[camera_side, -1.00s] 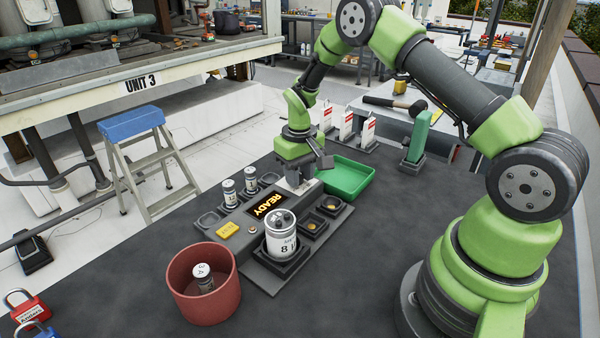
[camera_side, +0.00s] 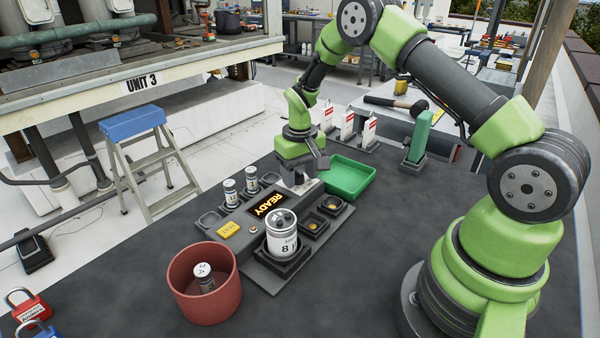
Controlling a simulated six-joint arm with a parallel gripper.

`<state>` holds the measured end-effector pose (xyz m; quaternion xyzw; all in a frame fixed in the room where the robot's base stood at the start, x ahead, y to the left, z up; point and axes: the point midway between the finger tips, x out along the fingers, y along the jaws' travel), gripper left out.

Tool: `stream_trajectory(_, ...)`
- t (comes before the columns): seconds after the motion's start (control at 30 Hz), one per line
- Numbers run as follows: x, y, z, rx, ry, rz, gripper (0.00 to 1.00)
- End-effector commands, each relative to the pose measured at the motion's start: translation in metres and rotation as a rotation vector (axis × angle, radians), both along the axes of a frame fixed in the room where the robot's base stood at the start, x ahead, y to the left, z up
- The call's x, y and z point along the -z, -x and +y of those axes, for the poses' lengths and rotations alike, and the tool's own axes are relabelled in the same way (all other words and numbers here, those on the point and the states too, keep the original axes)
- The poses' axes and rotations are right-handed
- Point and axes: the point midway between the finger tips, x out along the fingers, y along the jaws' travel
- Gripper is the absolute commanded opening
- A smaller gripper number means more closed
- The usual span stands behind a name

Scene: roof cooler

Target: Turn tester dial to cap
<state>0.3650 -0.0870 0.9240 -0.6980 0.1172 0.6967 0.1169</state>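My gripper (camera_side: 300,186) points down at the tester's far end, just beyond the display. The dial is not clearly visible; my gripper covers that end. I cannot tell whether the fingers touch anything or how far apart they are.
Two small cans (camera_side: 231,193) stand in sockets left of the display. A red bin (camera_side: 204,284) holds another small can. A green tray (camera_side: 348,177) lies right of my gripper. White-and-red tags (camera_side: 347,126) stand behind.

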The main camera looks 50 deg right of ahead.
Motion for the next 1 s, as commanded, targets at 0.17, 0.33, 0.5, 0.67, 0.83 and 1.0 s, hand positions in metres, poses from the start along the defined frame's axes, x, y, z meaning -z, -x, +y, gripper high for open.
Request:
stream_trajectory(0.17,-0.006,0.0,0.0,0.0,0.0,-0.001,0.51)
stream_trajectory(0.33,-0.035,-0.001,0.0,0.001,0.002,-0.005,0.51)
stream_trajectory(0.5,-0.069,-0.001,0.0,0.0,0.002,-0.005,0.51)
stream_trajectory(0.67,-0.091,-0.001,0.0,0.0,0.001,-0.004,0.51)
stream_trajectory(0.83,-0.099,0.0,0.0,0.0,0.0,0.0,0.51)
stream_trajectory(1.0,-0.099,0.0,0.0,0.0,0.0,0.0,0.51)
